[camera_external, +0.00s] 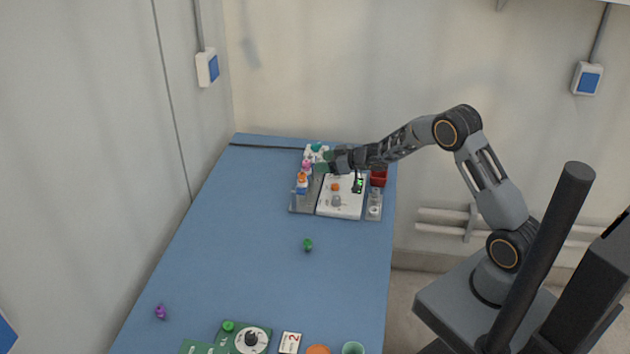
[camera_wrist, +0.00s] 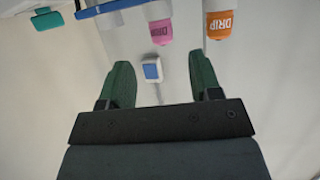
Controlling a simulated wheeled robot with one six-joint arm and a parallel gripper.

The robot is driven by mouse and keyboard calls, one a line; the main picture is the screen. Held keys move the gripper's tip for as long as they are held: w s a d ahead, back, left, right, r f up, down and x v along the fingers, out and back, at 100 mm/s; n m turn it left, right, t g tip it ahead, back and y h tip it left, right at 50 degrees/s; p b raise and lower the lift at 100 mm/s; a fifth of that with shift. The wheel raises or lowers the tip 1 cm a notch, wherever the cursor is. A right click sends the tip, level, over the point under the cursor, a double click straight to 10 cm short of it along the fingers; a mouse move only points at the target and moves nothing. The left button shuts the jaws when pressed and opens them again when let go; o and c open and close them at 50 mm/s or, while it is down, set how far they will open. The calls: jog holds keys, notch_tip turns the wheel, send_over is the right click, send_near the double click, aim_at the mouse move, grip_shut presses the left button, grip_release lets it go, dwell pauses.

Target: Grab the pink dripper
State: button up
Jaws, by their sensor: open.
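The pink dripper (camera_wrist: 161,32) hangs cap-down in the wrist view, with the lettering "DRIP" on it. It stands beyond my gripper's fingertips, a little left of an orange dripper (camera_wrist: 219,25). My gripper (camera_wrist: 163,75) is open, its two green fingers apart with nothing between them. In the external view the pink dripper (camera_external: 306,166) is on the left side of the tray area at the back of the blue table, just left of my gripper (camera_external: 322,163). The orange dripper (camera_external: 302,178) is nearer the front.
A green item (camera_external: 308,244) and a purple item (camera_external: 160,312) lie on the blue table (camera_external: 240,255), which is largely clear in the middle.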

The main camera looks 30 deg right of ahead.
aim_at(309, 162)
jog(key=shift+w+a+f, duration=0.1)
jog(key=shift+w+a, duration=0.3)
jog(key=shift+p+x, duration=0.8)
jog(key=shift+x, duration=1.35)
jog(key=c, duration=1)
